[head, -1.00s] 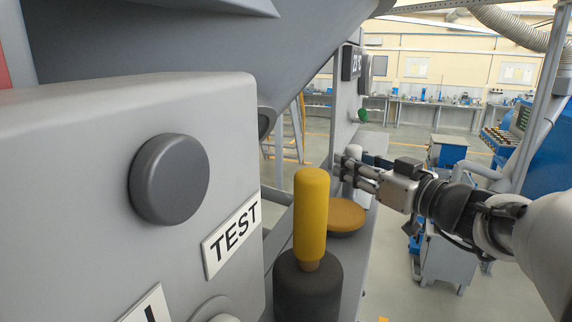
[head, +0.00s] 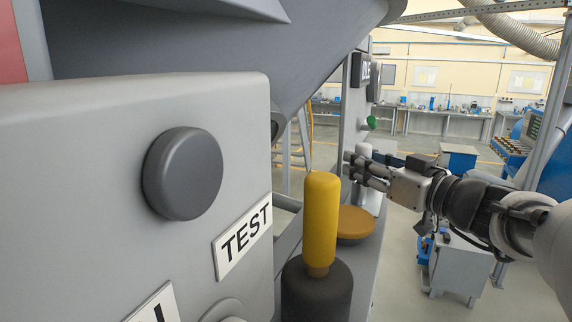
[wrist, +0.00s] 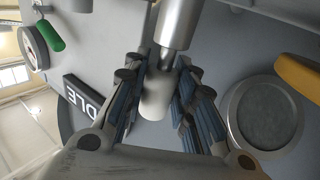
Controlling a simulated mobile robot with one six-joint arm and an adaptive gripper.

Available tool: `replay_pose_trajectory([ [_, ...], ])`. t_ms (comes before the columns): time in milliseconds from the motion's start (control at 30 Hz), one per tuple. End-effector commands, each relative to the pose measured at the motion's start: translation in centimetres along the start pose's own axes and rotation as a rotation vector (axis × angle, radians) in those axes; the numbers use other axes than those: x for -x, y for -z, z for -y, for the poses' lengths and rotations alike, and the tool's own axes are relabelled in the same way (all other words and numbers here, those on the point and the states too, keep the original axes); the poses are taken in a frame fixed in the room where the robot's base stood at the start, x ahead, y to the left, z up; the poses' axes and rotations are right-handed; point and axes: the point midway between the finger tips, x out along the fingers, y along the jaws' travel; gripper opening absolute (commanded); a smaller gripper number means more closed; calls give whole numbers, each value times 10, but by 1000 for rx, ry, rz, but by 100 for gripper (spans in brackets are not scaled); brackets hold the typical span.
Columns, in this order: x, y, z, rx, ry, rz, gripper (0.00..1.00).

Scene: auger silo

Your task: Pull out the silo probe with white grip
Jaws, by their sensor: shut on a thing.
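The silo probe's white grip (head: 364,151) shows in the head view at the far end of the grey ledge, beyond the yellow handle. In the wrist view the white grip (wrist: 157,98) is between my fingers, in line with a metal tube (wrist: 178,25). My gripper (head: 350,168) reaches in from the right and is shut on the grip; in the wrist view its fingers (wrist: 158,88) flank it on both sides. The lower part of the probe is hidden by my gripper in the head view.
A yellow handle (head: 321,220) stands on a dark base (head: 316,290) in front, beside a mustard disc (head: 355,222). A grey panel box with a TEST label (head: 243,240) and dark knob (head: 183,173) fills the left. A green knob (head: 371,122) is behind the grip.

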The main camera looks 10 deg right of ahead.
Motion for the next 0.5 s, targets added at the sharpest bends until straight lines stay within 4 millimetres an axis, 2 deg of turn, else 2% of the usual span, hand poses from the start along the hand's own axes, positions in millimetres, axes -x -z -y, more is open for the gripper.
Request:
replay_pose_trajectory([
  [500,0,27,0,3,-1,0,0],
])
